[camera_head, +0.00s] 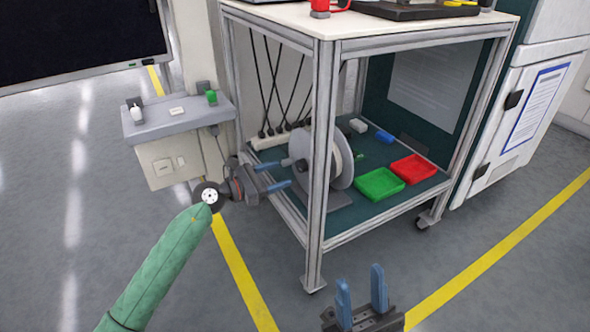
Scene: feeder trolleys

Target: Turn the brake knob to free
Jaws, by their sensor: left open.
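A grey reel (342,158) stands upright on the lower shelf of the trolley. A small dark knob-like part (301,165) sits on its left side; I take it for the brake knob, but its setting is too small to read. My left gripper (282,174) is open, its two blue fingers pointing right towards this part, apart from it as far as I can tell. My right gripper (361,284) is at the bottom, open and empty, fingers up, in front of the trolley's near leg.
The trolley's metal post (320,150) stands in front of part of the reel. A green tray (380,184) and a red tray (414,168) lie right of the reel. A grey wall ledge (178,118) is at left, a white cabinet (525,120) at right. The front floor is clear.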

